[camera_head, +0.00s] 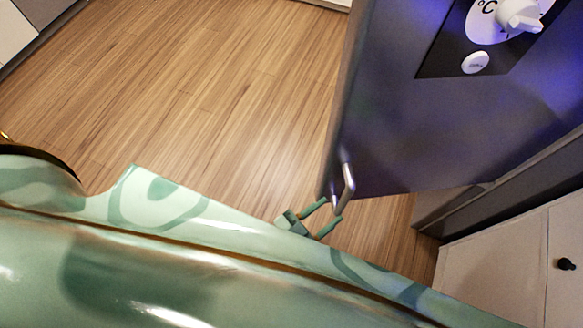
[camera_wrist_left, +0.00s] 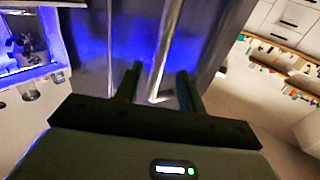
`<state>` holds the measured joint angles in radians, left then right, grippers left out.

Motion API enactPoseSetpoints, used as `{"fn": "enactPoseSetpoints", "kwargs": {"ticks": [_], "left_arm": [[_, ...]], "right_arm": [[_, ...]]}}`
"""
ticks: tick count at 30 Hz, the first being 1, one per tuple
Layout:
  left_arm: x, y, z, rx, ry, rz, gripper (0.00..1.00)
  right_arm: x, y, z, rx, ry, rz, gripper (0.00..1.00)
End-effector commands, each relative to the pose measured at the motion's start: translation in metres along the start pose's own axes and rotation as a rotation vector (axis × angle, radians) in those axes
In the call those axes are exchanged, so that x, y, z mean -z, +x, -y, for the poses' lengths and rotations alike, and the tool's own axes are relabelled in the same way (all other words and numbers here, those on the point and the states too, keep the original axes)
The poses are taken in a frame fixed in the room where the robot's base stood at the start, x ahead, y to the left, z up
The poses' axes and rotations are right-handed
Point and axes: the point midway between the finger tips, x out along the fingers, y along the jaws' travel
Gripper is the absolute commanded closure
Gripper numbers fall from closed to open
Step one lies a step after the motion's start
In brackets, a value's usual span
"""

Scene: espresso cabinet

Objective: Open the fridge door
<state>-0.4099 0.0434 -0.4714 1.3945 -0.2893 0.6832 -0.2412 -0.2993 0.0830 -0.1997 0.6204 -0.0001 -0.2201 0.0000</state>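The fridge door (camera_head: 420,120) is a dark grey panel at the upper right of the head view, tinted blue-purple. Its silver handle (camera_head: 348,187) is at the panel's lower left corner. My left gripper (camera_head: 326,212) is at the handle, its two fingers apart. In the left wrist view, the handle (camera_wrist_left: 168,45) runs as an upright bar between the open fingers of my left gripper (camera_wrist_left: 160,75), with gaps showing on both sides. I cannot tell how deep the bar sits between them. My right gripper is not in view.
A white dial (camera_head: 518,15) and a small round button (camera_head: 475,62) are on the fridge. A pale cabinet (camera_head: 500,262) with a black knob (camera_head: 566,264) stands at the lower right. The wooden floor (camera_head: 200,100) is clear. The wrist view shows a blue-lit space (camera_wrist_left: 30,60) at left.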

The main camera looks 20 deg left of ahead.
Motion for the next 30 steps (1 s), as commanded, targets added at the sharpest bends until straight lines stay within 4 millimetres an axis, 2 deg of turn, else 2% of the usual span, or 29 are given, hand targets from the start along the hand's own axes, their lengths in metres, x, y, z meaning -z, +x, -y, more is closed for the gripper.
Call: {"fn": "enactPoseSetpoints", "kwargs": {"ticks": [1, 6, 12, 17, 30], "left_arm": [[-0.001, -0.015, 0.0, -0.001, 0.0, 0.004, 0.61], [-0.001, -0.059, -0.001, -0.001, 0.0, 0.002, 0.61], [0.0, -0.09, -0.001, -0.001, 0.0, 0.0, 0.61], [0.0, -0.098, -0.001, -0.001, 0.001, -0.002, 0.61], [0.0, -0.098, -0.001, 0.0, 0.001, -0.002, 0.61]], "right_arm": [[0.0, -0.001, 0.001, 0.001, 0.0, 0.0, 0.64], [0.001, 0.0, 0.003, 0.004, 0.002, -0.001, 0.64], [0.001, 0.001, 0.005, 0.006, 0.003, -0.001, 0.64], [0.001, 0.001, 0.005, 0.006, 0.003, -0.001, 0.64], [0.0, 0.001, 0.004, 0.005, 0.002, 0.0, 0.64]]}}
